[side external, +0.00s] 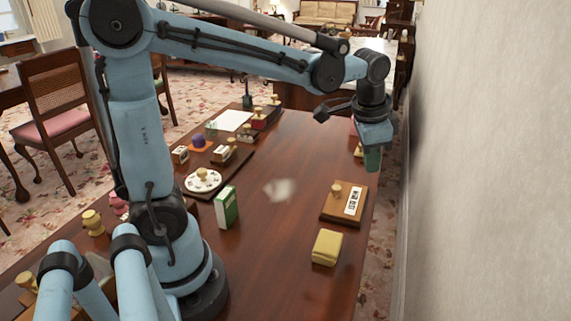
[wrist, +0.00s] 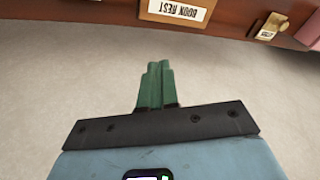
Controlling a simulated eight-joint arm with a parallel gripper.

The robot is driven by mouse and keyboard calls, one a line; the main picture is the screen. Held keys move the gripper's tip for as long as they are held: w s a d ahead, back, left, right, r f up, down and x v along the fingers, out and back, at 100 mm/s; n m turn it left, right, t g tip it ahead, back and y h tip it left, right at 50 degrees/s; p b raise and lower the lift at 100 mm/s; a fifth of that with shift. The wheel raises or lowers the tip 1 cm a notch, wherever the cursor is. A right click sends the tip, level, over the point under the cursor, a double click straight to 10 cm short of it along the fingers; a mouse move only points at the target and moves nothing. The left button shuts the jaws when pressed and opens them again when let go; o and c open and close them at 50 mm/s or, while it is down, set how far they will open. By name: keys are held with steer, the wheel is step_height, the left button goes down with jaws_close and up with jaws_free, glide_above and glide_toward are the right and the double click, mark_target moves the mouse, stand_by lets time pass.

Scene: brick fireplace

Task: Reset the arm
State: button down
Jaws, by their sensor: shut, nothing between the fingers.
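My gripper (side external: 372,158) hangs at the right side of the wooden table (side external: 295,150), near the wall, with its green fingers pointing down. In the wrist view the two green fingers (wrist: 157,82) lie together with nothing between them. Behind them is a pale plain surface. The arm is raised and bent over the table, reaching toward the wall.
On the table's right side are a labelled wooden board with a knob (side external: 336,207) and a yellow block (side external: 327,247). A green box (side external: 227,206) stands mid-table, near a white dish (side external: 203,187). A pale blurred patch (side external: 281,190) is unclear. The wall (side external: 480,170) is close on the right.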

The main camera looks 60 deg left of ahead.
steer(key=s+d+f+n+t, duration=0.1)
steer(key=s+n+t, duration=0.3)
steer(key=s, duration=0.6)
steer(key=shift+s+f+n+h, duration=0.3)
steer(key=shift+s+n, duration=0.05)
steer(key=shift+n, duration=0.05)
